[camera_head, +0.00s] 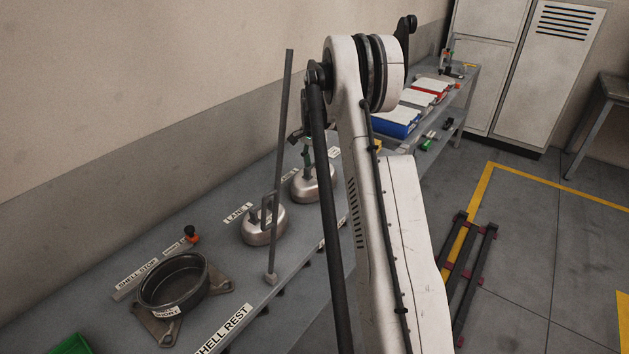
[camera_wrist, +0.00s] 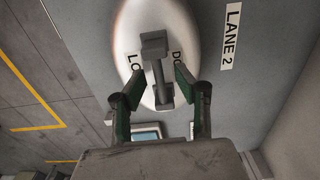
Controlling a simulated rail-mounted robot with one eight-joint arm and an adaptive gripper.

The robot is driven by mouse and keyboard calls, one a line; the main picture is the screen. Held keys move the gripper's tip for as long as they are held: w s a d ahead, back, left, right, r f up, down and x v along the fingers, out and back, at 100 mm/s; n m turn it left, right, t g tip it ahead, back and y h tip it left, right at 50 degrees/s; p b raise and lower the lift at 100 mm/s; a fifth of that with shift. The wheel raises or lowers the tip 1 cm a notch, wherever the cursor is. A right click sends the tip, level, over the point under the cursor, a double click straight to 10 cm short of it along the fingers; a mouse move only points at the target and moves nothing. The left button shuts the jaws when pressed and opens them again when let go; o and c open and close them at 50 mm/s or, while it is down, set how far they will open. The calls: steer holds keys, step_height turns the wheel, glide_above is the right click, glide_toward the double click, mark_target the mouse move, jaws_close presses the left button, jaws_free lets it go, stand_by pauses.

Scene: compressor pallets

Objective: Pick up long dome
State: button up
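The long dome (camera_wrist: 131,32) is a pale, rounded oval metal piece lettered "LO" and "DO", with a dark upright handle (camera_wrist: 153,42) on top. It sits on the grey bench beside the "LANE 2" label (camera_wrist: 232,35). In the head view the dome (camera_head: 313,187) is the farther of two domes, partly behind my arm. My gripper (camera_wrist: 160,76) is open over it, its green-padded fingers on either side of the handle with gaps visible. In the head view my gripper (camera_head: 307,155) is small and mostly hidden by the arm.
A second dome with a handle (camera_head: 263,232) sits at "LANE 1", near a thin upright post (camera_head: 282,150). A dark round shell (camera_head: 172,283) stands on a bracket at the near end. Blue (camera_head: 395,124) and red (camera_head: 432,88) bins stand farther along the bench. A wall runs behind the bench.

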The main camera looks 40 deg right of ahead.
steer(key=shift+f, duration=0.35)
steer(key=shift+c, duration=0.4)
jaws_close()
steer(key=shift+r, duration=0.1)
